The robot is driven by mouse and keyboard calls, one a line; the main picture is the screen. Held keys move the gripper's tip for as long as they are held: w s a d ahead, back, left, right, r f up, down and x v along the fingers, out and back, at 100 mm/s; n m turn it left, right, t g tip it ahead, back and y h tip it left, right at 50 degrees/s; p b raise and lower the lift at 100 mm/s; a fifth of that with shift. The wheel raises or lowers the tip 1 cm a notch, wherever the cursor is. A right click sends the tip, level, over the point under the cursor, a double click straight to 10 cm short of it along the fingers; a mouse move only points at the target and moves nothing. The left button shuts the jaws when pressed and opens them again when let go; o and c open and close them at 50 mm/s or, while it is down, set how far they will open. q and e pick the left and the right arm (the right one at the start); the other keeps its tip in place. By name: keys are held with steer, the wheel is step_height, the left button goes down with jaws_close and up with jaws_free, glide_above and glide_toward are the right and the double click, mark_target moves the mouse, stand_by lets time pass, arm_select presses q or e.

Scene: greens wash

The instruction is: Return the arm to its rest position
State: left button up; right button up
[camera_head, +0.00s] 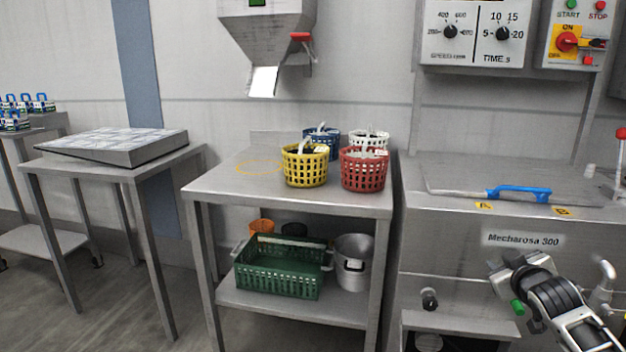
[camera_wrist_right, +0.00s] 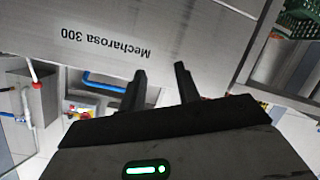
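My right arm comes in at the lower right of the head view, with its gripper (camera_head: 507,272) in front of the steel washing machine (camera_head: 450,245) labelled Mecharosa 300. In the right wrist view the two dark fingers of the right gripper (camera_wrist_right: 160,72) stand apart with nothing between them. The machine's front and its label show upside down beyond them. My left arm and gripper are not in view.
A steel table (camera_head: 225,185) holds yellow (camera_head: 305,166), red (camera_head: 363,170), blue (camera_head: 322,138) and white (camera_head: 370,139) baskets. A green crate (camera_head: 278,268) and a metal pot (camera_head: 353,265) stand on its lower shelf. The machine's lid has a blue handle (camera_head: 520,192).

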steer(key=s+a+f+n+g+y, duration=0.1)
steer(key=s+a+f+y, duration=0.1)
steer(key=s+a+f, duration=0.3)
steer(key=s+a+f+y, duration=0.1)
steer(key=s+a+f, duration=0.1)
steer(key=a+f, duration=0.5)
steer(key=s+a+f+g+y, duration=0.1)
steer(key=s+a+f+y, duration=0.1)
steer(key=s+a, duration=0.6)
steer(key=s+a+f+g+y, duration=0.1)
steer(key=s+a+f+y, duration=0.15)
steer(key=s+a, duration=0.6)
steer(key=s+a+m+t+y+b, duration=0.1)
steer(key=s+a+t+y+b, duration=0.15)
steer(key=s+a+b, duration=0.6)
arm_select(q)
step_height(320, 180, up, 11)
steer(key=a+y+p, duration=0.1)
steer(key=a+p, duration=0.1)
steer(key=p, duration=2)
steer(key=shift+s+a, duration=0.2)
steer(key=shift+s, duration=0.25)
arm_select(e)
steer(key=d+r+g+h, duration=0.3)
steer(key=d+r, duration=0.3)
steer(key=r, duration=0.6)
steer(key=shift+w+d+r+m, duration=0.15)
steer(key=shift+d+r+m, duration=0.1)
steer(key=shift+d+m, duration=0.15)
